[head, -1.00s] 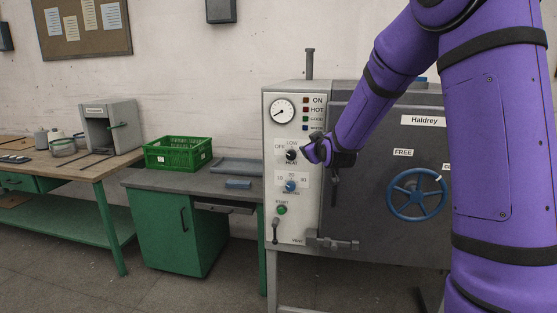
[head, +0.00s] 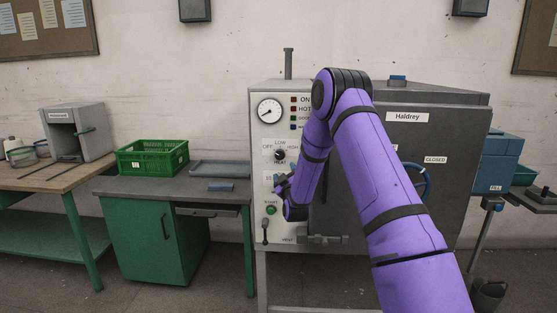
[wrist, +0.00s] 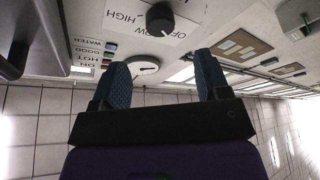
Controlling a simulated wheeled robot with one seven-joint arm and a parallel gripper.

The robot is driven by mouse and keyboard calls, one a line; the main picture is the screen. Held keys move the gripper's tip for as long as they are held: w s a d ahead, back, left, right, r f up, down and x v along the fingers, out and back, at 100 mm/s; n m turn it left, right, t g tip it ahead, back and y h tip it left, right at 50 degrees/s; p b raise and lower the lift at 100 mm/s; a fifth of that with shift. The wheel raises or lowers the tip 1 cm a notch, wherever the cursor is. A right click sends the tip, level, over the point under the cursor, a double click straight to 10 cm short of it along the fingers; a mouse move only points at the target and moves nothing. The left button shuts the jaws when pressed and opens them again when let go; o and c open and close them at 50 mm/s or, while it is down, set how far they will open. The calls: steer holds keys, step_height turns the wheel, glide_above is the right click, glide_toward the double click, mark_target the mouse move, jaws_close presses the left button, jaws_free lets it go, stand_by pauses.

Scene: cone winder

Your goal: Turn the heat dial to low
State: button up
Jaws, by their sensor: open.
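The heat dial (head: 280,155) is a dark round knob on the pale control panel, with OFF to its left, LOW above and HIGH to its right. It also shows at the top of the wrist view (wrist: 160,18), upside down, with the LOW label beside it. My gripper and forearm hide part of the timer dial.
The panel also has a gauge (head: 269,111), a green start button (head: 271,210) and a lever (head: 265,230). A green crate (head: 150,158) stands on the left bench.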

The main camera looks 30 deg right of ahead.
mark_target(279, 158)
steer(key=x, duration=0.9)
steer(key=shift+w+r, duration=0.1)
steer(key=shift+w, duration=0.1)
steer(key=shift+c, duration=0.4)
steer(key=c, duration=0.8)
steer(key=shift+c, duration=0.2)
steer(key=shift+m, duration=0.4)
steer(key=m+h, duration=0.2)
steer(key=m, duration=0.1)
steer(key=m+g+h, duration=0.1)
steer(key=m+h, duration=0.1)
steer(key=m, duration=0.2)
steer(key=shift+w+a+m, duration=0.15)
steer(key=shift+a+m, duration=0.1)
steer(key=shift+m, duration=0.05)
steer(key=m+g+h, duration=0.1)
steer(key=m, duration=0.1)
steer(key=m+g+h, duration=0.1)
steer(key=m, duration=0.2)
steer(key=m+h, duration=0.1)
steer(key=m, duration=0.2)
steer(key=shift+w+a+g, duration=0.1)
steer(key=shift+a+g, duration=0.05)
steer(key=shift+g, duration=0.25)
steer(key=shift+m+h, duration=0.4)
steer(key=shift+m, duration=0.1)
